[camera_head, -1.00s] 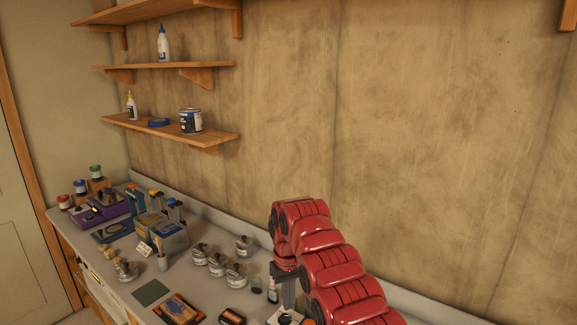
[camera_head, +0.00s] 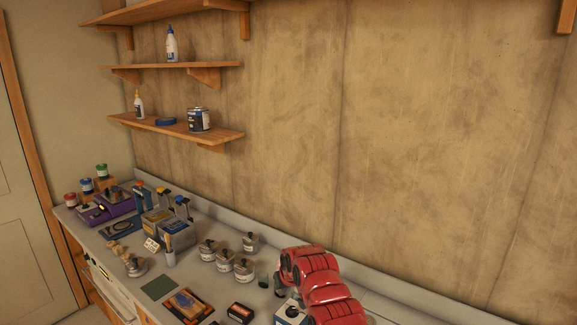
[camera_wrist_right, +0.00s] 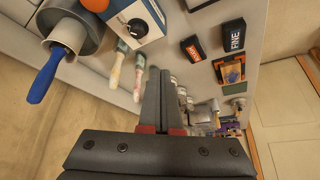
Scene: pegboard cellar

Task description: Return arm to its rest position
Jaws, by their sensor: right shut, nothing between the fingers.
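My red right arm (camera_head: 315,280) comes into the head view from the bottom, right of centre, low over the workbench (camera_head: 205,281). Its gripper is mostly hidden by the arm there. In the right wrist view the two dark fingers of my right gripper (camera_wrist_right: 160,75) lie together, shut and empty. Two brushes with pale handles (camera_wrist_right: 118,64) appear beside the fingertips in that view; I cannot tell how far off they are. My left gripper is out of view.
Several lidded jars (camera_head: 224,260) stand just left of my arm. A blue-white box (camera_head: 290,313) is close beside it. A dark green pad (camera_head: 159,287) and a black box (camera_head: 240,313) lie on the bench. Wall shelves (camera_head: 175,127) hang at upper left. The wall at right is bare.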

